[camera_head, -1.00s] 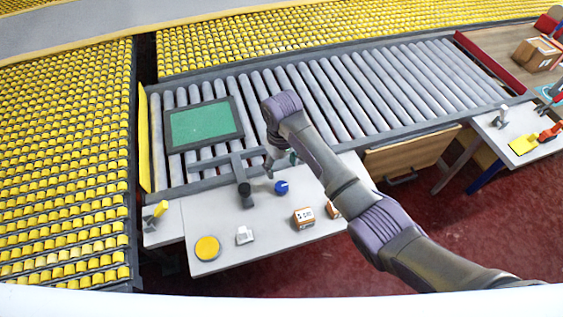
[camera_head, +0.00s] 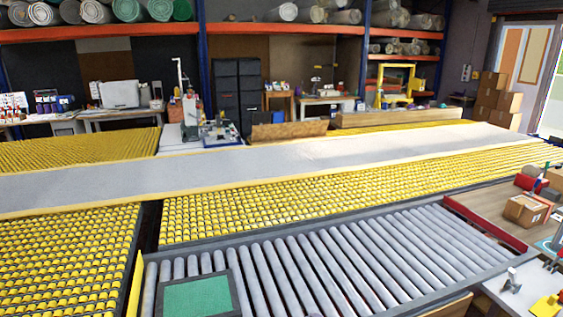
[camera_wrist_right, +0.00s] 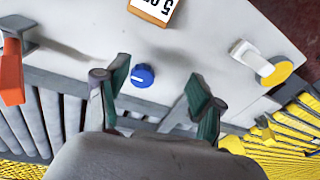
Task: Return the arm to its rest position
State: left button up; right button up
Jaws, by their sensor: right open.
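My right gripper (camera_wrist_right: 158,98) shows in the right wrist view, its two dark green fingers spread apart and nothing between them that I can see held. It hangs over the roller edge and the white table (camera_wrist_right: 205,40). A blue round knob-like object (camera_wrist_right: 143,75) sits on the white table beyond the fingertips, apart from them. Neither of my arms shows in the head view. My left gripper is in no view.
The head view shows a grey roller conveyor (camera_head: 370,255) with a green pad (camera_head: 197,297), yellow roller beds (camera_head: 60,250) and a grey walkway-like strip (camera_head: 300,155). In the wrist view, a small box (camera_wrist_right: 155,8), an orange-red object (camera_wrist_right: 12,72) and a yellow disc (camera_wrist_right: 277,73) lie around the gripper.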

jog(key=s+d+r+m+t+h, duration=0.1)
jog(key=s+d+r+m+t, duration=0.1)
jog(key=s+d, duration=0.8)
jog(key=s+d+r+m+t, duration=0.1)
jog(key=s+d+r+m, duration=0.15)
jog(key=s+d, duration=0.8)
jog(key=s+a+f+n+g+b, duration=0.1)
jog(key=s+f+b, duration=0.1)
jog(key=f, duration=1.4)
jog(key=s+a+f+b, duration=0.1)
jog(key=f+b, duration=0.1)
jog(key=f, duration=1.3)
jog(key=s+d+f+g+b, duration=0.1)
jog(key=s+d+f+b, duration=0.1)
jog(key=s+f, duration=1.4)
jog(key=shift+s+d+f+h, duration=0.15)
jog(key=shift+d+f+h, duration=0.25)
jog(key=shift+f, duration=0.35)
